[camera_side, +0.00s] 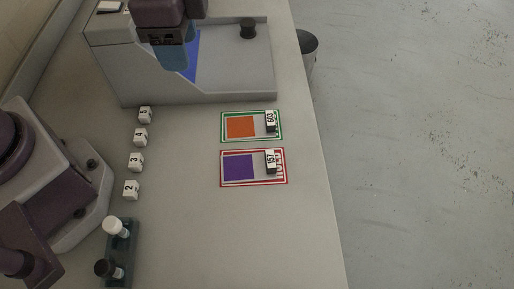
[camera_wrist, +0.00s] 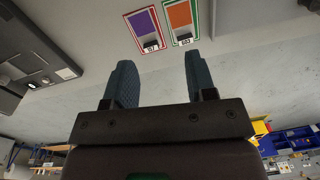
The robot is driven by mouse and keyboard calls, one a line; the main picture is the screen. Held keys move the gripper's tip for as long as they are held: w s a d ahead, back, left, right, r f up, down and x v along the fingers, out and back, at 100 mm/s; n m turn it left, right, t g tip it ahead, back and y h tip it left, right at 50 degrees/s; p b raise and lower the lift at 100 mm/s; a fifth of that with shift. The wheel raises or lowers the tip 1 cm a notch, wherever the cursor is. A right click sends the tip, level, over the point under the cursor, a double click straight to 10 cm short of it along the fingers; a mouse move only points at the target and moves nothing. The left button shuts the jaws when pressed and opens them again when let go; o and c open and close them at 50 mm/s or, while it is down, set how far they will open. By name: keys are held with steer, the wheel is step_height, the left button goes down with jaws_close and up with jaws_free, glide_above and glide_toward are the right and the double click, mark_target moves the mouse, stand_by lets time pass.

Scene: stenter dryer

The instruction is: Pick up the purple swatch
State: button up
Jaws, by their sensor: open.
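The purple swatch (camera_side: 239,167) lies flat on a red-bordered card (camera_side: 254,182) on the table, with a small tag marked 157 (camera_side: 272,161) at its right. In the wrist view the purple swatch (camera_wrist: 144,22) shows at the top, beyond my fingers. My gripper (camera_wrist: 158,82) is open and nothing shows between its two fingers. In the side view my gripper (camera_side: 172,58) is at the top, over the grey machine and well away from the swatch; its fingertips are hard to make out there.
An orange swatch (camera_side: 241,127) lies on a green-bordered card just behind the purple one. The grey dryer (camera_side: 200,87) with a black knob (camera_side: 248,29) stands at the back. Numbered white blocks (camera_side: 136,162) line the left. A green holder (camera_side: 119,252) carries two knobs.

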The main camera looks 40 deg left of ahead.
steer(key=w+d+f+m+g, duration=0.1)
steer(key=w+d+f+m, duration=0.1)
steer(key=d+f+m, duration=0.85)
steer(key=m, duration=0.6)
glide_above(272, 167)
steer(key=f, duration=0.8)
steer(key=shift+w+d, duration=0.1)
steer(key=shift+w, duration=0.1)
steer(key=shift+s+f, duration=0.15)
steer(key=shift+f, duration=1.2)
steer(key=shift+s+f, duration=0.1)
steer(key=shift+f, duration=1.25)
steer(key=shift+c, duration=0.2)
jaws_close()
